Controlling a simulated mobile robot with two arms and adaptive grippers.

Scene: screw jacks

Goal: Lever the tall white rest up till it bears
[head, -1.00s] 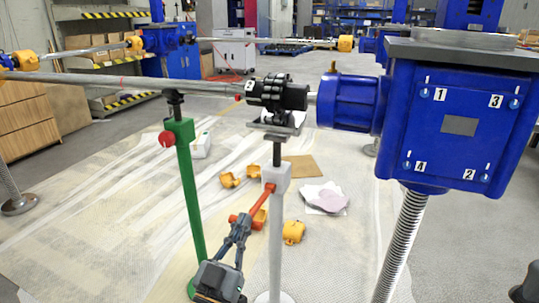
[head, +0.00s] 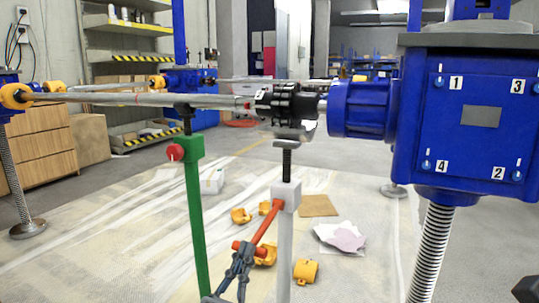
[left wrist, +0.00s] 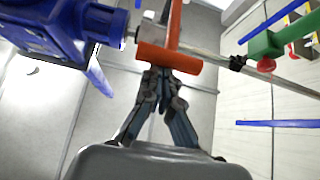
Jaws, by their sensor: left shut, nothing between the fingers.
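The tall white rest (head: 285,240) stands upright under the black coupling (head: 290,103) on the long rod. Its grey cradle (head: 293,133) sits close beneath the coupling; I cannot tell whether they touch. A dark stem (head: 286,163) joins the cradle to the white block (head: 286,195). The red lever (head: 262,226) slopes down and left from the block to a red crossbar. The left wrist view also shows the crossbar (left wrist: 170,58). My left gripper (head: 242,262) is shut and empty just below the crossbar, its tips (left wrist: 163,77) close to it. My right gripper is not in view.
A green rest (head: 197,215) with a red knob stands left under the rod (head: 140,99). A blue gearbox (head: 470,125) on a screw is at right. Orange parts (head: 305,271), cardboard (head: 318,206) and paper (head: 340,237) lie on the sheeted floor.

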